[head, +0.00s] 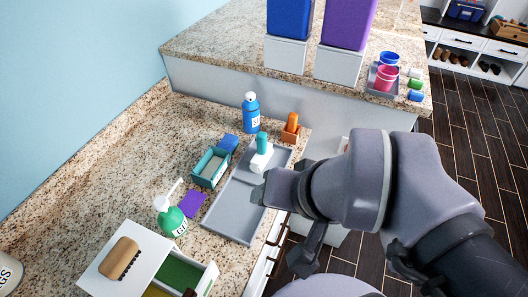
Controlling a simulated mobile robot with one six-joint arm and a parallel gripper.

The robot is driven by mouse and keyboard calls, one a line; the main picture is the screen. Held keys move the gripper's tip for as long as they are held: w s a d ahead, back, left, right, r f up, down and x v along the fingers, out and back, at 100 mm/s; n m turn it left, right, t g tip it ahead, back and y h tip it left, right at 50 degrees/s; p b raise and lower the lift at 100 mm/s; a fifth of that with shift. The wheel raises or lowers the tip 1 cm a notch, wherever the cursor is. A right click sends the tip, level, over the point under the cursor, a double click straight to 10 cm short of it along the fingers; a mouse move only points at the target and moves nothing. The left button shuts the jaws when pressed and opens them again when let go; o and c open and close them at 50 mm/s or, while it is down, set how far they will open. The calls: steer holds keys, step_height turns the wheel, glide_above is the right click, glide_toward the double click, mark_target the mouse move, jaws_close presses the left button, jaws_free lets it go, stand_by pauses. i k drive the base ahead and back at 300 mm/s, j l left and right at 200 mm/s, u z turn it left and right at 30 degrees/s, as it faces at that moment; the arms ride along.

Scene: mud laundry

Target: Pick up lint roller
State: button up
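A white piece with a teal handle-like top (262,153) stands at the back of the grey tray (232,212) on the granite counter. It looks like the lint roller, but its shape is too small to be sure. My gripper (259,193) is over the tray, just in front of and below this piece in the picture. My wrist hides the tray's right side. The fingers are small and dark, and their gap does not show clearly.
A blue bottle (251,113), an orange item in a holder (291,128), a teal box (210,167) and a green pump bottle (171,218) surround the tray. A brush (120,257) lies on a white box at front left. A raised counter (215,72) stands behind.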

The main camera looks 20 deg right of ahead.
mark_target(265, 150)
steer(key=i+l+u, duration=0.15)
steer(key=l+u, duration=0.15)
steer(key=i+l+u, duration=0.25)
steer(key=l+u, duration=0.6)
steer(key=l, duration=0.15)
